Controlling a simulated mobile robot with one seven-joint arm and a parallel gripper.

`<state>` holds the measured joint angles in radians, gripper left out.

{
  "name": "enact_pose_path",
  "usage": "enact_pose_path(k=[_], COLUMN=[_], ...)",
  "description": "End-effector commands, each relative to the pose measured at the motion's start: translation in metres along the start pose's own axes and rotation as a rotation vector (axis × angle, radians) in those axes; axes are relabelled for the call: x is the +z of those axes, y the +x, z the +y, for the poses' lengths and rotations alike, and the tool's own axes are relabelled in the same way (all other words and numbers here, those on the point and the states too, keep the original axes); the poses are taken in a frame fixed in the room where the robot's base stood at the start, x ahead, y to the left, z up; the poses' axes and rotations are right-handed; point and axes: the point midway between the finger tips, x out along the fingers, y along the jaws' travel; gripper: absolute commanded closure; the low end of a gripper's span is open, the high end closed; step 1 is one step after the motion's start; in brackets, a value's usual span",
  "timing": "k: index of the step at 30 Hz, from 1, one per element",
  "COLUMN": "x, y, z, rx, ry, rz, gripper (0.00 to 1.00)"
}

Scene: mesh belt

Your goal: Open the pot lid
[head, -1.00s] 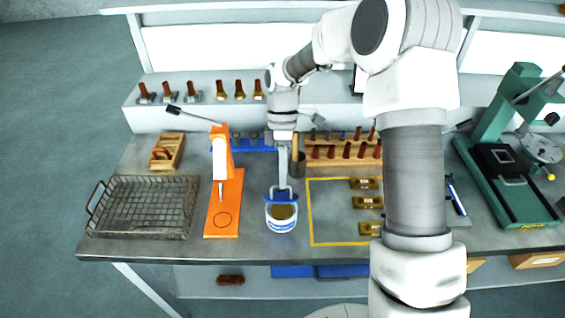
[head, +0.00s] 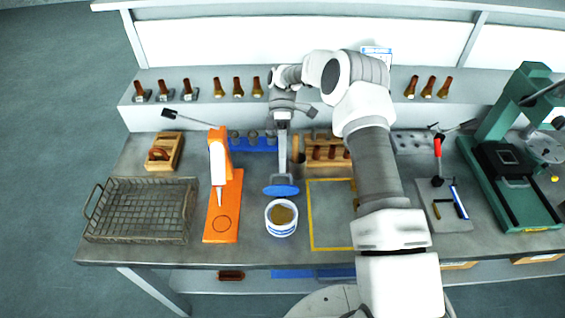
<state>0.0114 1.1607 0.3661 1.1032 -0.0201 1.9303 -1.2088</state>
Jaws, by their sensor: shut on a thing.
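The pot (head: 281,228) is a small white tub with a blue band and brown contents, standing near the front edge of the workbench. Its top is uncovered. A blue lid (head: 281,191) is off the pot, just behind its rim. My gripper (head: 282,181) points down and is shut on the lid. The fingers are small in the view, and their exact grip is partly hidden. The lid looks apart from the pot.
An orange press (head: 223,205) stands close on the left, with a wire basket (head: 138,227) beyond it. A yellow-outlined area (head: 329,247) lies to the right, partly hidden by my arm. A wooden rack (head: 325,166) and blue rack (head: 253,144) stand behind. A green press (head: 510,165) is far right.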

Motion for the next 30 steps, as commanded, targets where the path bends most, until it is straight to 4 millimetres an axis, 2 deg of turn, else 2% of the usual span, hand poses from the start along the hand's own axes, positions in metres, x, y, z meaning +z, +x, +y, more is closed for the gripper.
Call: enact_pose_path(k=[13,15,19,30], x=[-0.0003,-0.0002,-0.0002,-0.0001], y=[0.0001,0.0001,0.0000,-0.0021], z=[0.0005,0.0005,0.0005,-0.0027], rx=[-0.010,-0.010,-0.010,-0.008], ry=[0.000,0.000,0.000,0.000], rz=[0.000,0.000,0.000,0.000], gripper=[1.00,0.82,0.60,0.60])
